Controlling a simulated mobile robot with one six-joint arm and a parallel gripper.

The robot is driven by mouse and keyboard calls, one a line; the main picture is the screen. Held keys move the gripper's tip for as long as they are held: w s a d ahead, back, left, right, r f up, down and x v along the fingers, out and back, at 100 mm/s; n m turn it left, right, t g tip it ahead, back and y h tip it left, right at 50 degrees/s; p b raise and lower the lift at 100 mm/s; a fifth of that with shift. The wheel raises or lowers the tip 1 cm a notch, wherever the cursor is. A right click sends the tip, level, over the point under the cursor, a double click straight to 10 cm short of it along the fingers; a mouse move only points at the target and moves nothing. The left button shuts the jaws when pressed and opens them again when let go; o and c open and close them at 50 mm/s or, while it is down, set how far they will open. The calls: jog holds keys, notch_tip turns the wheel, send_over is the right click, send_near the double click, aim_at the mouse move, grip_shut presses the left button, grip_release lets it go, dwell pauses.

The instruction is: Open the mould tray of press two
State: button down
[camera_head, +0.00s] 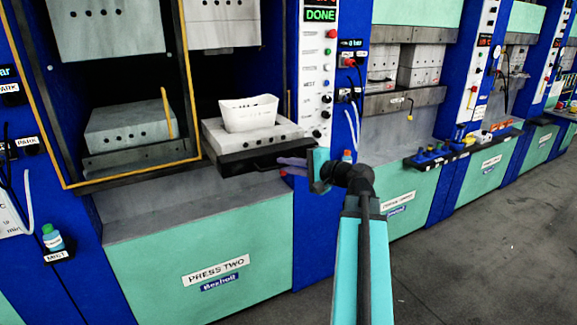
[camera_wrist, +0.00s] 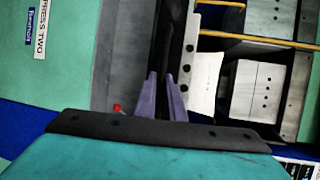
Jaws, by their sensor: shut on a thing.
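Press two (camera_head: 200,245) is the green-fronted press with the name plate, at the left in the head view. Its mould tray (camera_head: 240,158) is dark, and carries a grey mould block with a white box-shaped part (camera_head: 248,113) on top. A black bar handle (camera_head: 262,166) runs along the tray's front. My gripper (camera_head: 283,162) has purple fingers and reaches the handle's right end from the right. In the wrist view, my gripper (camera_wrist: 168,80) is shut on the dark handle (camera_wrist: 167,45), beside the holed mould block (camera_wrist: 188,60). The fingers partly hide the handle.
A yellow-framed guard (camera_head: 197,80) stands left of the tray. The control column (camera_head: 318,75) with a green DONE display rises just behind my gripper. A ledge with blue items (camera_head: 430,155) is at the right. Open grey floor (camera_head: 480,240) lies at right.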

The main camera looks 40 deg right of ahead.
jog(key=shift+s+a+f, duration=0.1)
jog(key=shift+s+f, duration=0.05)
jog(key=shift+f, duration=0.05)
jog(key=c, duration=2.2)
grip_release()
jog(key=o, duration=0.3)
jog(key=shift+s+r, duration=0.15)
jog(key=shift+o, duration=0.2)
jog(key=b+v, duration=0.3)
jog(key=v, duration=1)
jog(key=shift+s, duration=0.3)
